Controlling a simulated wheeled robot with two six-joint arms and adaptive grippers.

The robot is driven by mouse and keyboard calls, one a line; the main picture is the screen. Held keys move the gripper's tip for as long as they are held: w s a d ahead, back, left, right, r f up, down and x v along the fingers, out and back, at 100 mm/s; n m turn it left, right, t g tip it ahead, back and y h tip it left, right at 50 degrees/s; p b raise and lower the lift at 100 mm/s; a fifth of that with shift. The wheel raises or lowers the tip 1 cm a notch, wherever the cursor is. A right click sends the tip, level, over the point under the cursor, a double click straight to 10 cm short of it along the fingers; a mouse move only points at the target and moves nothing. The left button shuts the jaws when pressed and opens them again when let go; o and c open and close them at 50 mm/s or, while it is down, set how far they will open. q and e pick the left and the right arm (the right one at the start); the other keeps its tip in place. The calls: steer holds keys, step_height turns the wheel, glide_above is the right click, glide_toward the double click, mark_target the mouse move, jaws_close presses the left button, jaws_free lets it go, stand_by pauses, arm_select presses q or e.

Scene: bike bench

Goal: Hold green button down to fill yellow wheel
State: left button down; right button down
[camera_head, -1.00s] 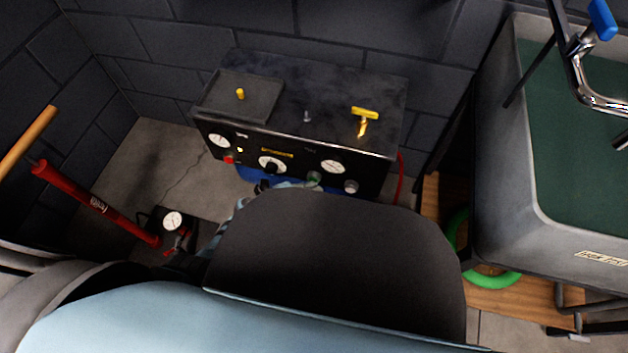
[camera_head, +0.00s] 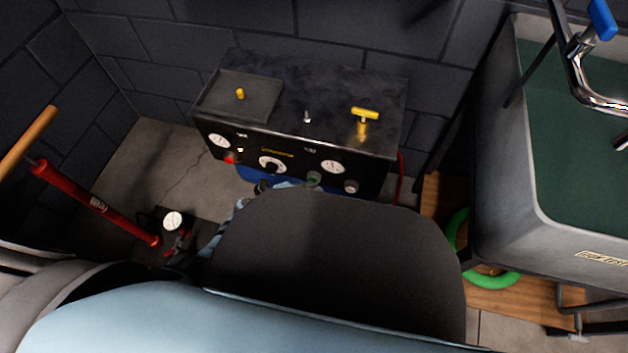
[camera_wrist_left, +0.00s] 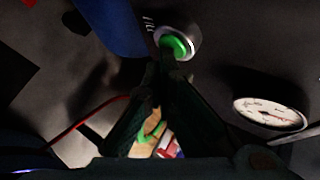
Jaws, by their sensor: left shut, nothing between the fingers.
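The green button (camera_wrist_left: 178,47) sits in a silver ring on the dark front panel in the left wrist view. It also shows small on the control box front in the head view (camera_head: 314,179). My left gripper (camera_wrist_left: 168,64) is shut and empty, its joined fingertips overlapping the lower left edge of the button's ring. I cannot tell whether they touch or press the button. In the head view my arm's dark and light blue parts hide most of the gripper. I cannot make out a yellow wheel in either view. My right gripper is not in view.
The black control box (camera_head: 290,90) carries dials, a red button (camera_head: 230,158) and a yellow T-handle (camera_head: 365,114). A red pump (camera_head: 95,203) leans at left. A grey sink-like tub (camera_head: 510,200) stands right, with a green ring (camera_head: 495,280) on wooden boards beneath.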

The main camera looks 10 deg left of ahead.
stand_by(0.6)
arm_select(q)
steer(key=shift+s+p, duration=0.35)
steer(key=shift+s, duration=0.5)
steer(key=shift+s+a, duration=0.1)
steer(key=shift+s, duration=0.05)
steer(key=s+p, duration=0.1)
steer(key=s, duration=0.3)
steer(key=shift+s+a+p, duration=0.15)
steer(key=shift+s+p, duration=0.15)
steer(key=shift+s, duration=0.05)
